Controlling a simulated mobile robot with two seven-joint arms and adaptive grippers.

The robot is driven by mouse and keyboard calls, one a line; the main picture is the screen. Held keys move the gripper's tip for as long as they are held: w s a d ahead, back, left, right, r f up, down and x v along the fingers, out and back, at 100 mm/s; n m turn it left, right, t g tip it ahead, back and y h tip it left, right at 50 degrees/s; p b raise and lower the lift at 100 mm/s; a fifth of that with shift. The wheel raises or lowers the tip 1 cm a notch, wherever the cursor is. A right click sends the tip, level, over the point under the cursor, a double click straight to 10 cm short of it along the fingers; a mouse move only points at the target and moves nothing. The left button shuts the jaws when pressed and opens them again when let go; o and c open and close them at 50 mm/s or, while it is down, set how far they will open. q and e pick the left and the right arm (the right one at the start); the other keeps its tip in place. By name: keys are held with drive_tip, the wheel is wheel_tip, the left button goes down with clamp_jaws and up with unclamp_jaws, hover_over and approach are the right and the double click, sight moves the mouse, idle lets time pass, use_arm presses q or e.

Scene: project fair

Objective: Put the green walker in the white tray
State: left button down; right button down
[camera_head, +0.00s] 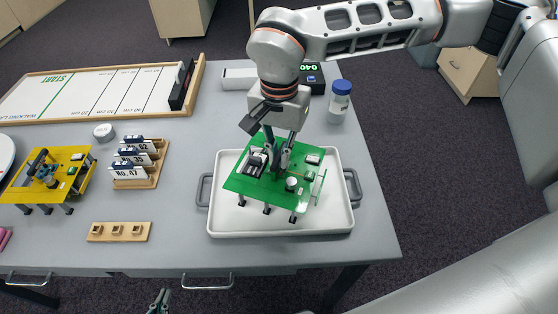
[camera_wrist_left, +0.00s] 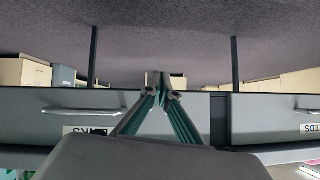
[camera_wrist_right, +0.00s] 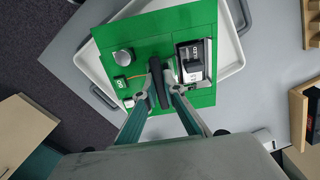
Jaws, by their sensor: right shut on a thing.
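The green walker (camera_head: 263,188), a green board with small parts on top and dark legs, is over the white tray (camera_head: 335,215), inside its outline. I cannot tell whether its feet touch the tray floor. My right gripper (camera_head: 276,168) is shut on the walker's dark upright part. The right wrist view shows the fingers (camera_wrist_right: 160,85) at this dark bar in the middle of the green board (camera_wrist_right: 142,48); the tray's rim shows around it. My left gripper (camera_head: 159,304) is empty and shut, off the table's front edge; its fingertips meet in the left wrist view (camera_wrist_left: 163,88).
A yellow walker (camera_head: 68,160) stands at the left. A wooden holder with number cards (camera_head: 138,172), a wooden block with holes (camera_head: 118,232) and a tape roll (camera_head: 104,132) lie left of the tray. The track board (camera_head: 90,95), a digital display (camera_head: 313,75) and a blue-capped bottle (camera_head: 339,103) are behind.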

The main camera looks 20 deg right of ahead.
drive_tip(key=shift+f, duration=1.2)
drive_tip(key=shift+f, duration=0.1)
drive_tip(key=c, duration=2.2)
unclamp_jaws()
drive_tip(key=shift+f, duration=0.1)
drive_tip(key=shift+o, duration=0.2)
wheel_tip(320, 180, up, 12)
drive_tip(key=shift+r+p, duration=0.15)
drive_tip(key=shift+p, duration=0.45)
